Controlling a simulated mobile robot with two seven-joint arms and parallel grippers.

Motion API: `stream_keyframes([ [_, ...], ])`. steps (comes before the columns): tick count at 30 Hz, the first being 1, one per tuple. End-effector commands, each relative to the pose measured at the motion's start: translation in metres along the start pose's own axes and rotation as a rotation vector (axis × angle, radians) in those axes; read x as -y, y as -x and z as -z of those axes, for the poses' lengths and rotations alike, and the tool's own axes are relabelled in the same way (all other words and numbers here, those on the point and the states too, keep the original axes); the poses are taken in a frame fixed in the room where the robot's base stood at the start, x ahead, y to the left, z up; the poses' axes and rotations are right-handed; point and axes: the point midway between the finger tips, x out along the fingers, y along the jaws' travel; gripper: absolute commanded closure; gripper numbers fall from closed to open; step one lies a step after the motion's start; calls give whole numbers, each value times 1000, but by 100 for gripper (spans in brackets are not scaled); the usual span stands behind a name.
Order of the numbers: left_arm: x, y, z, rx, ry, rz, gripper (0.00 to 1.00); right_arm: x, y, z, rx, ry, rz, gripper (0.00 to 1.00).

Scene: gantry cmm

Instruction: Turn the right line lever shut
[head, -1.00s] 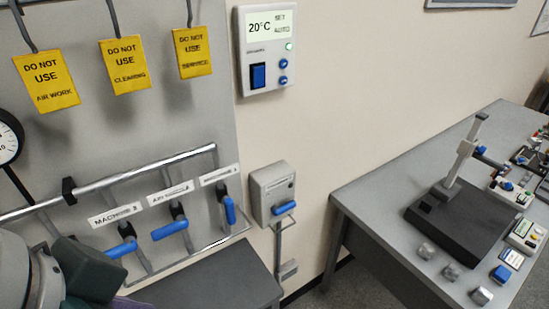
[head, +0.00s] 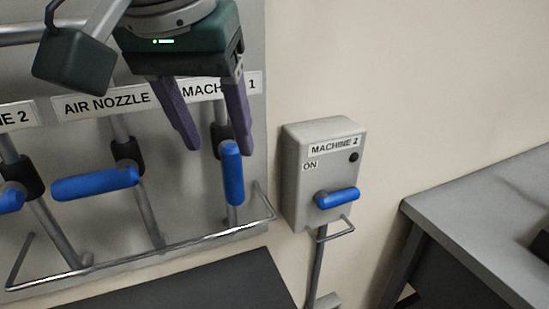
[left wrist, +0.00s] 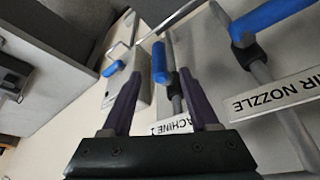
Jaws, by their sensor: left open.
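Three blue levers sit on pipes on the grey panel. The lever under the MACHINE 1 label (head: 232,172) points down along its pipe. The AIR NOZZLE lever (head: 95,183) and the MACHINE 2 lever (head: 10,199) lie across their pipes. My left gripper (head: 214,147) is open at the MACHINE 1 lever, its right fingertip just above the handle and its left one to the left. In the left wrist view, this blue handle (left wrist: 160,62) shows between and beyond the open fingers (left wrist: 160,78). Contact cannot be told. My right gripper is not in view.
A grey MACHINE 2 switch box (head: 322,150) marked ON, with a blue handle (head: 337,198), stands close to the right. A wire guard rail (head: 190,238) runs below the levers. A dark table top (head: 200,285) is below, and a grey bench (head: 490,205) at right.

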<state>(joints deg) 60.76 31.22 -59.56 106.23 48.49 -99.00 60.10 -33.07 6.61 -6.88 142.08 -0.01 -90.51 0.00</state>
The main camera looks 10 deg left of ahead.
Motion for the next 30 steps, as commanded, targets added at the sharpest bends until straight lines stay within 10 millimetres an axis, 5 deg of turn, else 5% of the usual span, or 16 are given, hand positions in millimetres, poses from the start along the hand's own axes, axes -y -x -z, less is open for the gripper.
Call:
stream_keyframes([
  [15,-1,-83,0,0,-3,-1,39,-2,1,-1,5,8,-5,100],
  [27,-1,-94,0,-2,-5,-1,39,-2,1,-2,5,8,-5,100],
  [30,-1,-94,0,-2,-4,-1,48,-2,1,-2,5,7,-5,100],
])
